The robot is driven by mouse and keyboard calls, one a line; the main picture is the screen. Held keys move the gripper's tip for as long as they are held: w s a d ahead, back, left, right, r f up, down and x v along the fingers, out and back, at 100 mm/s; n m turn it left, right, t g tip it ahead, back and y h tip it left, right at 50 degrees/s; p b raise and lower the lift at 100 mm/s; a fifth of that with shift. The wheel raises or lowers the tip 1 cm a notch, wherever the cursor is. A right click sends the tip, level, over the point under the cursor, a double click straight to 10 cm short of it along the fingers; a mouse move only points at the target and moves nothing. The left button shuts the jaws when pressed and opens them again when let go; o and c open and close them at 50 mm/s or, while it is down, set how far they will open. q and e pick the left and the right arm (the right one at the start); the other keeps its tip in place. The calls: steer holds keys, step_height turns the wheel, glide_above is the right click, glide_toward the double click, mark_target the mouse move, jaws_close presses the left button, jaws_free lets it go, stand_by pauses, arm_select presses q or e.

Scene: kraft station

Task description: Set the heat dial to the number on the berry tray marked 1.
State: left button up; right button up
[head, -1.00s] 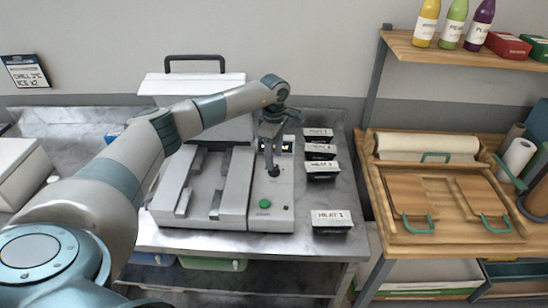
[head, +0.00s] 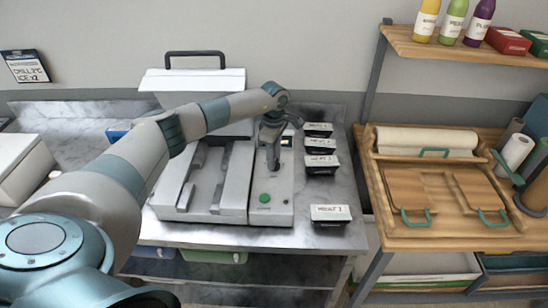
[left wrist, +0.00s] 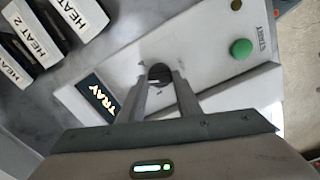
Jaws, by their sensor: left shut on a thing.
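The heat dial (left wrist: 160,73) is a dark round knob on the light sealing machine (head: 236,200). My left gripper (head: 272,166) reaches down onto it. In the left wrist view my two fingers (left wrist: 158,78) stand on either side of the knob, shut on it. A small display (left wrist: 97,97) beside the dial reads "TRAY". A black tray with a white label (head: 330,214), which seems to read "HEAT 1", sits at the front right of the machine. My right gripper is not in view.
Several more labelled black trays (head: 320,163) stand in a row behind it; one reads "HEAT 2" in the wrist view (left wrist: 32,35). A green button (head: 265,198) is in front of the dial. A wooden bench (head: 455,242) stands to the right.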

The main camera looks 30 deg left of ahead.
arm_select(q)
steer(key=shift+f+n+b, duration=0.15)
steer(key=shift+n+b, duration=0.75)
steer(key=shift+b, duration=0.2)
steer(key=shift+n+b, duration=1.1)
steer(key=shift+b, duration=0.05)
steer(key=n+b, duration=0.3)
steer(key=n, duration=0.2)
steer(key=shift+n+b, duration=0.3)
steer(key=shift+b, duration=0.1)
steer(key=n+b, duration=0.2)
steer(key=n, duration=0.1)
steer(key=shift+r+n+b, duration=0.25)
steer(key=shift+n+b, duration=0.2)
steer(key=shift+n, duration=1.25)
steer(key=shift+w, duration=0.1)
steer(key=o, duration=1.1)
